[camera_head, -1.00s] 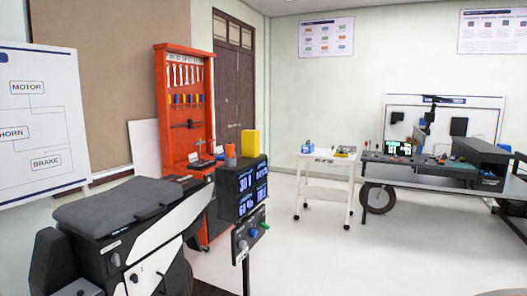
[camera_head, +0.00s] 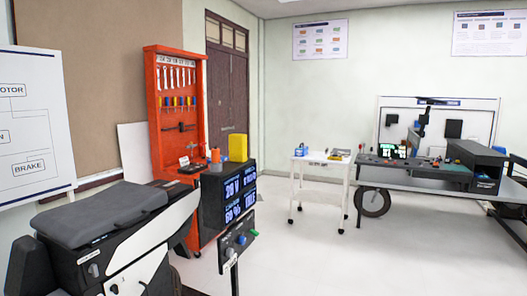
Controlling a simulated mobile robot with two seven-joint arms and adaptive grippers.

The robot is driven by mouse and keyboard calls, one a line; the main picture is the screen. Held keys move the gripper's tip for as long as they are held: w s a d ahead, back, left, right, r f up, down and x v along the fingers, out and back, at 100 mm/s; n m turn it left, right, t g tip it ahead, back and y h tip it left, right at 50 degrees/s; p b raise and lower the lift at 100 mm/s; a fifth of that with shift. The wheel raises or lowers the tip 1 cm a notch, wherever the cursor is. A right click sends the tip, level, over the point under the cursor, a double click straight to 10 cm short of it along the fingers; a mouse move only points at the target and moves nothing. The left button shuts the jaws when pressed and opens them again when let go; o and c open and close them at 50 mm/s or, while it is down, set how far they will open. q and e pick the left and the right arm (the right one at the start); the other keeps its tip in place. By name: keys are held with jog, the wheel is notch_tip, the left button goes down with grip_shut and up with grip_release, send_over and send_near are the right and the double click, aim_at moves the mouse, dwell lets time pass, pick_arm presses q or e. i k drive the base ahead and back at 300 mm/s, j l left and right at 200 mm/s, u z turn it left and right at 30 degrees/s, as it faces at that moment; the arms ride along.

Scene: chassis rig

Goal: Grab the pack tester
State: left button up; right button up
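I cannot tell for sure which object is the pack tester. A small blue item (camera_head: 299,150) sits on the left of the white cart's top, too small to make out. A dark box with lit blue-white number displays (camera_head: 240,194) stands near the middle left, with a yellow container (camera_head: 238,148) and an orange item (camera_head: 215,156) at its top. A small panel with knobs (camera_head: 237,240) stands on a post in front of it. Neither of my grippers is in view.
A scooter with a dark seat (camera_head: 103,214) fills the lower left. A red tool cabinet (camera_head: 150,98) stands behind it. The white cart (camera_head: 322,162) stands beside a grey workbench rig (camera_head: 415,177) with wheels. The floor (camera_head: 320,265) at lower centre and right is clear.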

aim_at(237, 143)
jog(key=i+l+z, duration=0.35)
jog(key=i, duration=0.2)
jog(key=i+l+z, duration=0.35)
jog(key=i, duration=0.2)
jog(key=i+z, duration=0.4)
jog(key=i, duration=0.2)
jog(key=i+l+u, duration=0.15)
jog(key=i+u, duration=0.3)
jog(key=i+l+u, duration=0.45)
jog(key=i, duration=0.15)
jog(key=i+l+u, duration=0.1)
jog(key=u, duration=0.3)
jog(key=i+l+u, duration=0.2)
jog(key=u, duration=0.15)
jog(key=i+l+u, duration=0.15)
jog(key=u, duration=0.25)
